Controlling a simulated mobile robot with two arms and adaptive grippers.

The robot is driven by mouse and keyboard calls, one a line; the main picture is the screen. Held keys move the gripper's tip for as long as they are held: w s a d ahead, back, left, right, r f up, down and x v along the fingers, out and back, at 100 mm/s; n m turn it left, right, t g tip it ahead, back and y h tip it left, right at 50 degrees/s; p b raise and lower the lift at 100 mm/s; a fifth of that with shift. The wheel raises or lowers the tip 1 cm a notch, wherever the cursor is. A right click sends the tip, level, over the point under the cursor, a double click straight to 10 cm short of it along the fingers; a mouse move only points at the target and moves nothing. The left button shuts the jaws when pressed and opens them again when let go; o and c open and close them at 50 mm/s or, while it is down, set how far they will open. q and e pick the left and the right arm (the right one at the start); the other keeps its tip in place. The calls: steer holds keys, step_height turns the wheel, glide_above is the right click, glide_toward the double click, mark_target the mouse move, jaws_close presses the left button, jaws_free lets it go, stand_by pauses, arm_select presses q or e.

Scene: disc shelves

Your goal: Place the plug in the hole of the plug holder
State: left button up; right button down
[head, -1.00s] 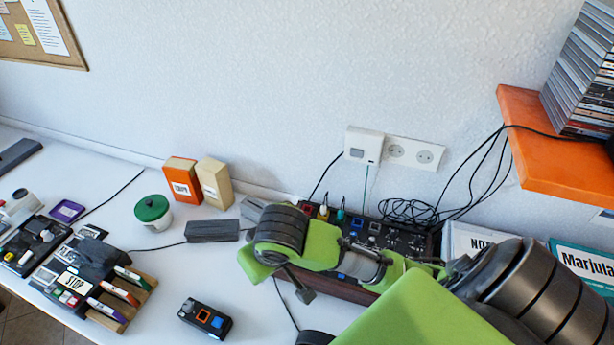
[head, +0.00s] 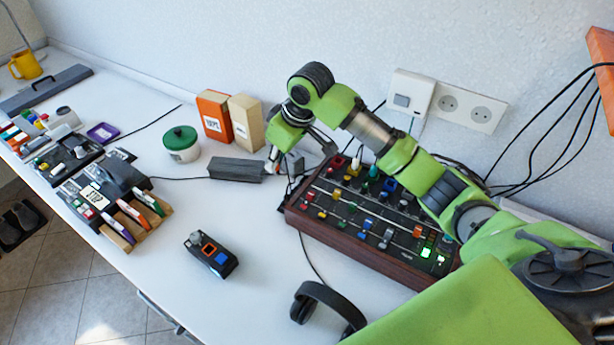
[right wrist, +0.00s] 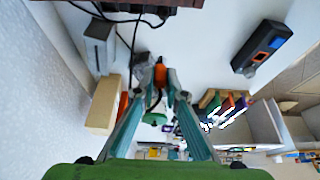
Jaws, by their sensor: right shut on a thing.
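My right gripper (head: 275,163) points down above the desk, left of the mixer. In the right wrist view its fingertips (right wrist: 159,82) are shut on a small orange plug (right wrist: 160,74), with a dark cable by it. In the head view the plug is mostly hidden by the gripper. A small black box (head: 224,265) with an orange-rimmed dark square and a blue square lies in front, apart from the gripper; it looks like the plug holder. It also shows in the right wrist view (right wrist: 242,63). My left gripper is out of view.
The mixer (head: 300,220) has coloured plugs and sockets at its back. A dark grey block (head: 235,169), green-lidded jar (head: 181,143) and orange box (head: 213,116) stand nearby. Headphones (head: 328,292) lie in front. Desk around the black box is clear.

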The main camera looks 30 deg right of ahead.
steer(key=w+d+f, duration=0.1)
steer(key=d+f, duration=0.1)
steer(key=d, duration=0.3)
glide_above(303, 178)
steer(key=s, duration=0.2)
steer(key=f, duration=0.5)
steer(key=shift+w+a, duration=0.15)
steer(key=shift+a, duration=0.1)
steer(key=shift+w+d+f, duration=0.1)
steer(key=shift+d+f, duration=0.15)
steer(key=shift+f, duration=0.1)
steer(key=shift+d+f+p, duration=0.15)
steer(key=shift+f, duration=0.8)
steer(key=shift+d+f+p, duration=0.1)
steer(key=shift+f+p, duration=0.05)
steer(key=shift+f, duration=0.75)
steer(key=shift+f, duration=0.15)
steer(key=c, duration=2.1)
jaws_free()
